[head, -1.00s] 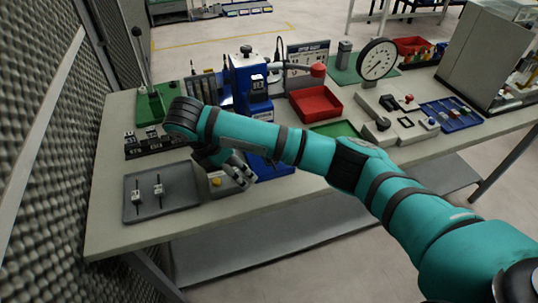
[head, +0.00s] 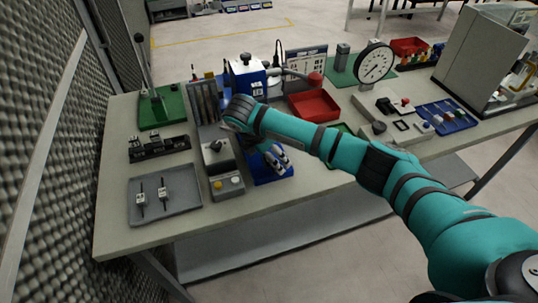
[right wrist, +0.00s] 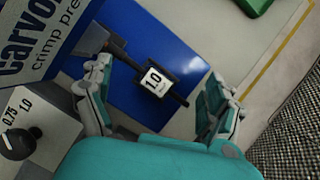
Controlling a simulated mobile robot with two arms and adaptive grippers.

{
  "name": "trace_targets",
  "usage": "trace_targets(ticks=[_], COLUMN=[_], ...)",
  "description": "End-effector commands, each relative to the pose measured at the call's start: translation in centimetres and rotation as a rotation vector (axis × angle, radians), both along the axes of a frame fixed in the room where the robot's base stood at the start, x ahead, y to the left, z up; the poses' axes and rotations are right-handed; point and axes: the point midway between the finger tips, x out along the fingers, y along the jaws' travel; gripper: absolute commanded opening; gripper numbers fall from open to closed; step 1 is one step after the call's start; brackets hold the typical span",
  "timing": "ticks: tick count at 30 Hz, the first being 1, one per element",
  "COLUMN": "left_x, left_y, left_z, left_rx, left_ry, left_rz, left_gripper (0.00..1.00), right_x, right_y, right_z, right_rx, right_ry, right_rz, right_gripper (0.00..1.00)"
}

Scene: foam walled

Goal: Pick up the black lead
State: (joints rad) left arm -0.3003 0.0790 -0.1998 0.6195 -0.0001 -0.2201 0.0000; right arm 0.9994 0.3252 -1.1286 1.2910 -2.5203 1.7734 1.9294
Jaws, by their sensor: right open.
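A black lead (right wrist: 172,88) with a white tag reading 1.0 shows in the right wrist view, over the blue base of the crimp press (right wrist: 130,65). Its upper-left end meets a dark grey part; I cannot tell whether it is held there. My right gripper (right wrist: 160,105) is open, with one finger on each side of the lead and no clear contact. In the head view the right gripper (head: 277,158) is low over the blue base (head: 265,177), and the arm hides the lead. My left gripper is not in view.
A grey tray (head: 180,205) holds two tagged leads at the left. A grey control box (head: 222,165) with a knob and buttons stands beside the press. A black block (head: 158,148), green fixture (head: 170,108) and red bin (head: 314,104) are around. The table's front strip is clear.

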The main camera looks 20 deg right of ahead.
Motion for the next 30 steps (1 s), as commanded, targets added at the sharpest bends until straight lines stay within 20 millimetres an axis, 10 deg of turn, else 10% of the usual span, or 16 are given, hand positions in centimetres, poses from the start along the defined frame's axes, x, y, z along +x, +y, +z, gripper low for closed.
trace_targets(ticks=[7,25,30], left_x=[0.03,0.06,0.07], left_y=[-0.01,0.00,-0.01], left_z=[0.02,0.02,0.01], left_rx=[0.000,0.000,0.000], left_ry=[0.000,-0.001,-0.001], left_rz=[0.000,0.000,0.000], left_gripper=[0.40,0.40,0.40], right_x=[-0.01,-0.09,-0.15], right_y=[0.00,0.06,0.09], right_z=[-0.30,-0.38,-0.51], right_rx=[0.001,0.002,0.002], right_ry=[0.001,0.003,0.005], right_rz=[0.001,0.001,0.001], right_gripper=[0.90,0.14,0.12])
